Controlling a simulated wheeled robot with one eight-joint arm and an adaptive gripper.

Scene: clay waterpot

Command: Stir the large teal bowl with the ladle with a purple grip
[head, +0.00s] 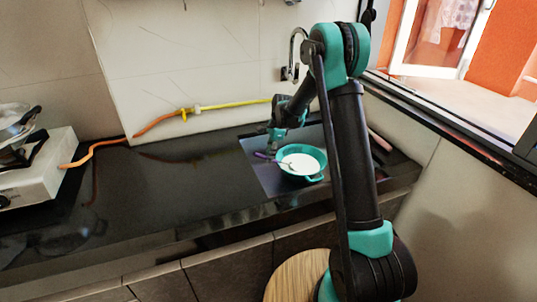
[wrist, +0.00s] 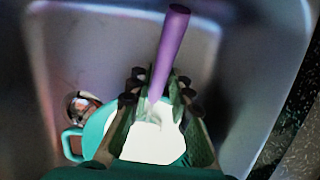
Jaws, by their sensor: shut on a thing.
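The large teal bowl (head: 322,158) holds white contents and stands in the sink area at the right of the counter. In the wrist view, part of the bowl's teal rim and handle (wrist: 68,146) shows, the rest hidden by my gripper. In the head view, my gripper (head: 272,148) is at the bowl's left side and the ladle's purple grip (head: 263,156) sticks out to the left.
The sink basin (wrist: 205,50) surrounds the bowl, and a round metal drain-like part (wrist: 80,104) lies beside it. A faucet (head: 294,50) rises behind. A stove (head: 40,165) with a pot stands far left. The dark counter (head: 170,190) between is clear.

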